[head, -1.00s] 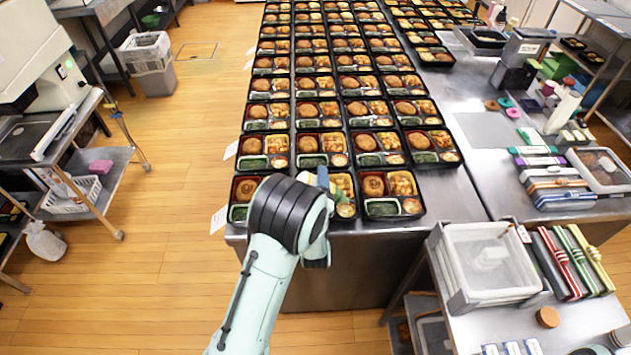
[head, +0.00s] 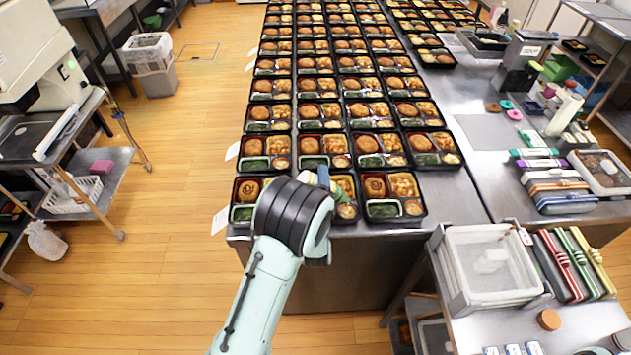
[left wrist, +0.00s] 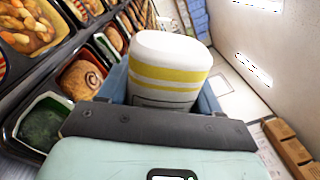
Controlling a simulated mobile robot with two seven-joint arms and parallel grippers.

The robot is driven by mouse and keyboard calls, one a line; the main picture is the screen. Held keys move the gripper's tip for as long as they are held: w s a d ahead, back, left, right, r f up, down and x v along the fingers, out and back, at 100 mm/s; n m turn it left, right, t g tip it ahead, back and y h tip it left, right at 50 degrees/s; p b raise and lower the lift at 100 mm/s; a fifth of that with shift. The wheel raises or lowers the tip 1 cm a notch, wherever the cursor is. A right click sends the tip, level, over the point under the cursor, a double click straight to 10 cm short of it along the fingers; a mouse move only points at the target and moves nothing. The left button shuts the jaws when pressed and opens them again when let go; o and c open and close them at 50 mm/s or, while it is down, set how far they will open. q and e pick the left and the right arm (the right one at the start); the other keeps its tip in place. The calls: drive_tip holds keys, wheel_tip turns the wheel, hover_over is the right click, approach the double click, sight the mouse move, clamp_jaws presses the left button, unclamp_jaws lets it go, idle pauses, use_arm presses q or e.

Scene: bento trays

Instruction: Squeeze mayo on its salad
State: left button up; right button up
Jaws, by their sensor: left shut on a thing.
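My left gripper (head: 320,186) is shut on a white bottle with yellow stripes (left wrist: 168,68), the mayo by its look, which fills the space between the blue fingers in the left wrist view. In the head view my arm hides most of the bottle. The gripper is over the front row of bento trays, at the second tray from the left (head: 333,223), covering much of it. A small pale salad portion (head: 347,211) shows at that tray's front right corner. Whether mayo is on it cannot be told. The bottle's tip is hidden. My right gripper is out of view.
Rows of filled black trays run back along the steel table (head: 462,195). The front-row tray on the right (head: 416,215) is close to my gripper. A cart with a clear bin (head: 452,285) stands at the front right.

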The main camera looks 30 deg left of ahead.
use_arm(q)
drive_tip(key=shift+s+d, duration=0.1)
drive_tip(key=shift+s, duration=0.1)
drive_tip(key=shift+s+d, duration=0.35)
drive_tip(key=shift+s, duration=0.2)
drive_tip(key=o, duration=0.4)
drive_tip(key=shift+o, duration=0.2)
